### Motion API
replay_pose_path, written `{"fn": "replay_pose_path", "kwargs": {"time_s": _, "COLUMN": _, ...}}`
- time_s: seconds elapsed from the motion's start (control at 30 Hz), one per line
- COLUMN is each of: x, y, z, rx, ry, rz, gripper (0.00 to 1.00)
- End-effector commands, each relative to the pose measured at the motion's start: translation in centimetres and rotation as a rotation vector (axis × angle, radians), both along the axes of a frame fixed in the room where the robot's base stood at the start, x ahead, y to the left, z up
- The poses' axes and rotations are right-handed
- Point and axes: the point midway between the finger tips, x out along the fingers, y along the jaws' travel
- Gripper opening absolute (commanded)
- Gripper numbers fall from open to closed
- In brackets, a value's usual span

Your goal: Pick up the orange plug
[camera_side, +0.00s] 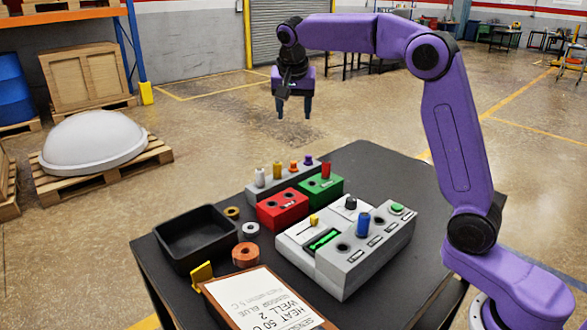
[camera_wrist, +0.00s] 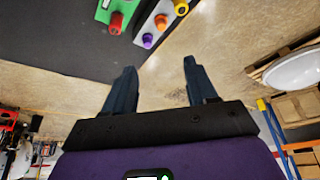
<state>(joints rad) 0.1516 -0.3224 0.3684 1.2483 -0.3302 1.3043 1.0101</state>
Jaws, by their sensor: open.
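The orange plug (camera_side: 293,165) stands upright in the grey rack (camera_side: 300,178), between a yellow plug (camera_side: 277,170) and a purple plug (camera_side: 308,160). A white plug (camera_side: 260,177) stands at the rack's left end. In the wrist view the orange plug (camera_wrist: 161,21) shows near the top edge, beyond my fingertips. My gripper (camera_side: 294,115) is open and empty, pointing down, well above and behind the table. In the wrist view my gripper (camera_wrist: 160,66) has its two dark fingers apart with only floor between them.
The table's back right is bare.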

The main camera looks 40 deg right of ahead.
Motion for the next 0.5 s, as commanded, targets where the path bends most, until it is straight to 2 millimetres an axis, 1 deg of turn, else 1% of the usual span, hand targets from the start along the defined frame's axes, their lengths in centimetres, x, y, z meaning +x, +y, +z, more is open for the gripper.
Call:
{"fn": "replay_pose_path", "kwargs": {"time_s": 0.03, "x": -0.1, "y": 0.0, "z": -0.7, "rx": -0.001, "ry": 0.004, "rz": 0.0, "gripper": 0.57}}
{"fn": "replay_pose_path", "kwargs": {"time_s": 0.27, "x": 0.2, "y": -0.3, "z": -2.4, "rx": -0.001, "ry": 0.004, "rz": 0.0, "gripper": 0.57}}
{"fn": "replay_pose_path", "kwargs": {"time_s": 0.37, "x": 0.5, "y": -0.7, "z": -3.8, "rx": -0.002, "ry": 0.005, "rz": 0.0, "gripper": 0.57}}
{"fn": "replay_pose_path", "kwargs": {"time_s": 0.5, "x": 1.3, "y": -1.4, "z": -6.3, "rx": -0.002, "ry": 0.006, "rz": 0.0, "gripper": 0.57}}
